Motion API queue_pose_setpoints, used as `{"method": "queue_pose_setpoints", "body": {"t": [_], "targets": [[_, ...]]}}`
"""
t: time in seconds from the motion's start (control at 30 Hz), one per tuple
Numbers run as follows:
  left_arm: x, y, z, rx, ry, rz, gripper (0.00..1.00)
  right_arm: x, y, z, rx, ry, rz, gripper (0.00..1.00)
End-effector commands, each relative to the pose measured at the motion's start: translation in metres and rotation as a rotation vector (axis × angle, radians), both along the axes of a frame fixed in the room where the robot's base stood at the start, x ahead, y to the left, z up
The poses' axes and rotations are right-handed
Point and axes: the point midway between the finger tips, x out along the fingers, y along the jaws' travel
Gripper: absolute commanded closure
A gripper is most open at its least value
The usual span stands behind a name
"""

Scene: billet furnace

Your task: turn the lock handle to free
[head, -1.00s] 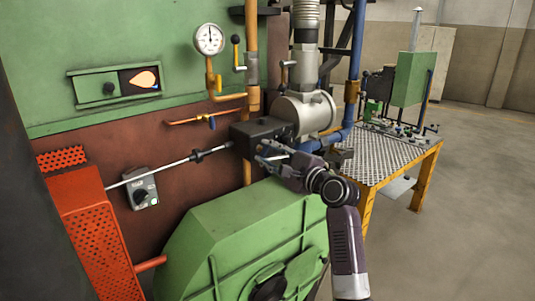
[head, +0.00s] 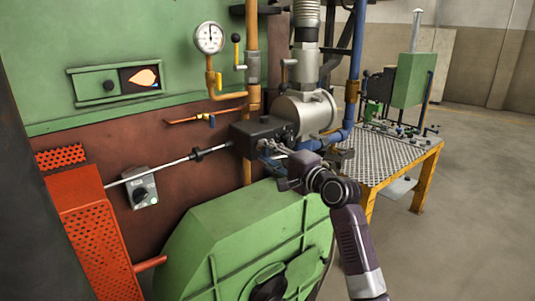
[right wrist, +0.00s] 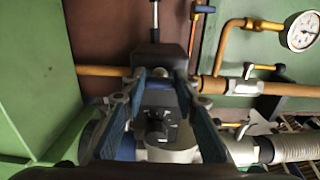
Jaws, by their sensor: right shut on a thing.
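A black box (head: 262,132) sits at the right end of a thin metal rod, on the red-brown wall. It also shows in the right wrist view (right wrist: 158,56). In that view a small dark handle on a grey face (right wrist: 157,126) lies between the fingers; I take it for the lock handle. My right gripper (head: 270,149) is at the front of the black box, shut on the handle. Its fingers also show in the right wrist view (right wrist: 158,84). In the head view the gripper largely hides the handle, so its angle is unclear. My left gripper is not in view.
A metal cylinder (head: 306,115) and blue pipe stand right behind the box. A green housing (head: 235,225) bulges out below. A gauge (head: 209,38) and yellow pipes are above. A yellow-framed table (head: 405,165) stands right; open floor lies beyond it.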

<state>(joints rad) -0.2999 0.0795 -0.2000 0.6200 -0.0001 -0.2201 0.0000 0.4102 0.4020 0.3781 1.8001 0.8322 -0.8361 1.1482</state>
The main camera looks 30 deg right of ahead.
Motion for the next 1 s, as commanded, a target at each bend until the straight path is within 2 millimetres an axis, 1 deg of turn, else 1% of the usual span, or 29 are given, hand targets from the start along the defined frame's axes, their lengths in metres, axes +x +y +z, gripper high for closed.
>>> {"method": "queue_pose_setpoints", "body": {"t": [0.3,0.33,0.4,0.5,0.8,0.87,0.97,1.0], "targets": [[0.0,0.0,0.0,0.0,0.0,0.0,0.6,0.0,0.001,-0.002,-0.004,0.005,0.001,0.97],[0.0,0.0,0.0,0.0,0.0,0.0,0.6,0.0,0.001,-0.002,-0.004,0.005,0.001,0.72],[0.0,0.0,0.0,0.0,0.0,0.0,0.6,0.0,0.001,-0.002,-0.003,0.005,0.001,0.64],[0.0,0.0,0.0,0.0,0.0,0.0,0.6,0.0,0.0,-0.002,-0.003,0.004,0.001,0.55],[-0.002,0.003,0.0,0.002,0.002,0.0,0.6,-0.002,0.0,-0.001,-0.002,0.002,0.0,0.55],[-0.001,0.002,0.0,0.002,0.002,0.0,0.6,-0.007,0.0,-0.002,-0.002,0.003,0.0,0.55],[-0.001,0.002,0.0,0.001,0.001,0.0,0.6,-0.02,-0.002,-0.002,-0.003,0.004,-0.001,0.55],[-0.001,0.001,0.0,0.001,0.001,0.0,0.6,-0.028,-0.002,-0.002,-0.004,0.003,-0.001,0.55]]}}
